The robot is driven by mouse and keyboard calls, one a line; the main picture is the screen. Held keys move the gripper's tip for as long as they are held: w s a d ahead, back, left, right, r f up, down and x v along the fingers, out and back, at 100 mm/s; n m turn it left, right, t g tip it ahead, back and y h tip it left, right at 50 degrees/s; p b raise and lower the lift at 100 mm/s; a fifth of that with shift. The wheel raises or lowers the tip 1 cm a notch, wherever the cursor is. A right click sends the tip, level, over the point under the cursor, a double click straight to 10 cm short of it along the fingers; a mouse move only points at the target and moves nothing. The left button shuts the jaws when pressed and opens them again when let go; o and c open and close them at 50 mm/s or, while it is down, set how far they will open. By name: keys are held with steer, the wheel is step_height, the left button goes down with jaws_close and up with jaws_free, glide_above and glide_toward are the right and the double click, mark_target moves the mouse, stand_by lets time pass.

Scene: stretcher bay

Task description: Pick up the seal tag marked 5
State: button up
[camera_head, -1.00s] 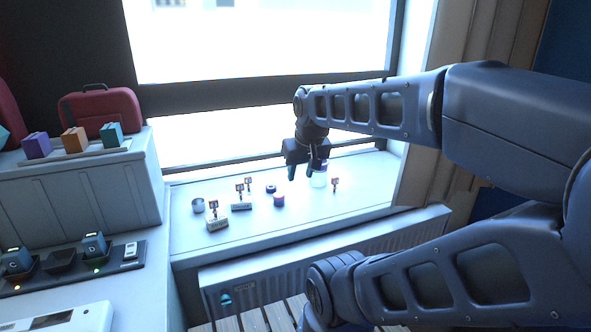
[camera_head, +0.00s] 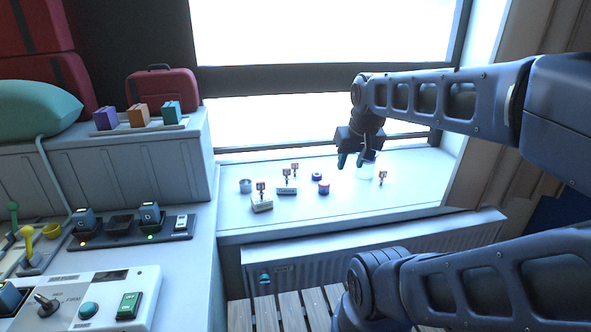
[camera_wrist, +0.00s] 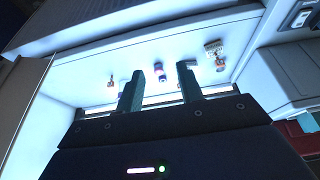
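Several small orange-red seal tags stand on the white window sill. One tag (camera_head: 261,187) is on a pale block at the front left, another tag (camera_head: 286,174) is on a second block, a third tag (camera_head: 295,168) is behind, and one tag (camera_head: 382,176) stands apart at the right. Their numbers are too small to read, so I cannot tell which is marked 5. My gripper (camera_head: 351,162) is above the sill, left of the lone right tag. In the wrist view my gripper (camera_wrist: 160,88) has its two fingers apart, with nothing between them. Tags show beyond them.
A metal cup (camera_head: 245,186), two dark-and-red round containers (camera_head: 323,188) (camera_head: 317,177) and a pale jar (camera_head: 366,171) stand on the sill (camera_head: 420,185). The window is behind, a radiator (camera_head: 375,253) below. A control counter (camera_head: 190,270) is at left.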

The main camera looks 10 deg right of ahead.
stand_by(0.3)
steer(key=shift+o, duration=1)
